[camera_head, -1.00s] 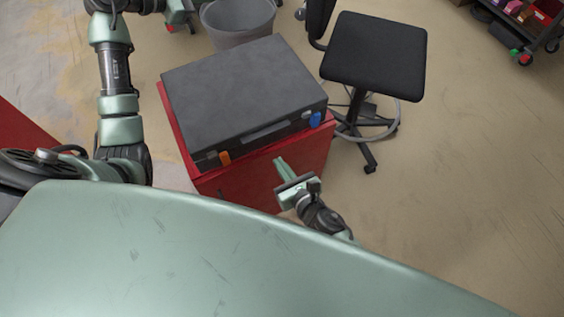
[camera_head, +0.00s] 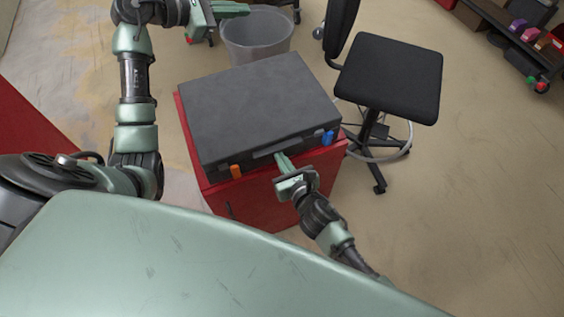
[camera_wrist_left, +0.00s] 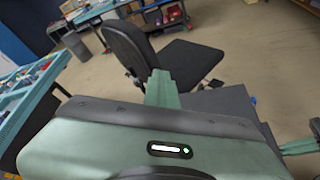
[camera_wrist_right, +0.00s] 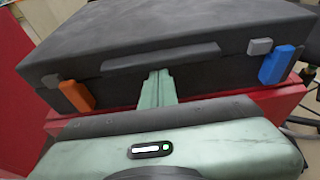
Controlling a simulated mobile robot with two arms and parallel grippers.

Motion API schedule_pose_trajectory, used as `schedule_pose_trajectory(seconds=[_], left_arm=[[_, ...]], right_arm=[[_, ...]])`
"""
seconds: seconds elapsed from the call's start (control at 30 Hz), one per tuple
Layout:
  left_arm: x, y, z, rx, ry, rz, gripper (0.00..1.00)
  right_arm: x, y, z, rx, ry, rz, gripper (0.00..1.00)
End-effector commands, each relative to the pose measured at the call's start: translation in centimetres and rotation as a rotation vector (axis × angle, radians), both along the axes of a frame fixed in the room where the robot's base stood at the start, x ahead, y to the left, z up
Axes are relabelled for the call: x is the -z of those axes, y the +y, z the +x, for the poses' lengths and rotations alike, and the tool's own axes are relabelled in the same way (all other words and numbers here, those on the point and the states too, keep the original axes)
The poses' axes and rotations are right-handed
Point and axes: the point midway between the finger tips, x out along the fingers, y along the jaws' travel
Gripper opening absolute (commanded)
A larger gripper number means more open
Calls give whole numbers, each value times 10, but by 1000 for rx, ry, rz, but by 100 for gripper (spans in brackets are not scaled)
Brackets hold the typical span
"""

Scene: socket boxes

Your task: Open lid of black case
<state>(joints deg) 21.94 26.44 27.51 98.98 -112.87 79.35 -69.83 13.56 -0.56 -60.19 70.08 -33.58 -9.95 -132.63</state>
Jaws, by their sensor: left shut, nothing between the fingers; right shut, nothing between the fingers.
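The black case (camera_head: 262,105) lies closed on a red cabinet, its front side facing me. An orange latch (camera_head: 236,171) is at its front left and a blue latch (camera_head: 328,138) at its front right. My right gripper (camera_head: 281,160) is shut and empty, its fingertips at the front middle of the case. In the right wrist view the fingertips (camera_wrist_right: 158,75) are just below the lid's front lip (camera_wrist_right: 160,58); I cannot tell whether they touch. My left gripper (camera_head: 246,8) is shut and empty, raised behind the case near the bin.
The red cabinet (camera_head: 265,200) supports the case. A grey bin (camera_head: 258,38) stands behind it, and a black chair (camera_head: 390,75) stands to the right. A dark shelf cart (camera_head: 505,35) is at the far right. Open floor lies at right.

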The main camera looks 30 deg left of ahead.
Motion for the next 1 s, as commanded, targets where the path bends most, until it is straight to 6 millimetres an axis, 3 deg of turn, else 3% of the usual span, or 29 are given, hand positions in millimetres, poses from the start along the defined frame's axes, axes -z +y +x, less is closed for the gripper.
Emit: schedule_pose_trajectory(seconds=[0.3,0.6,0.87,1.0], left_arm=[[0,0,0,0,0,0,0],[0,0,0,0,0,0,0],[0,0,0,0,0,0,0],[0,0,0,0,0,0,34]], right_arm=[[-1,0,0,0,1,-1,0],[-24,1,1,-2,-4,-1,0],[-24,1,1,0,-1,1,0],[-24,1,1,0,-1,1,0]])
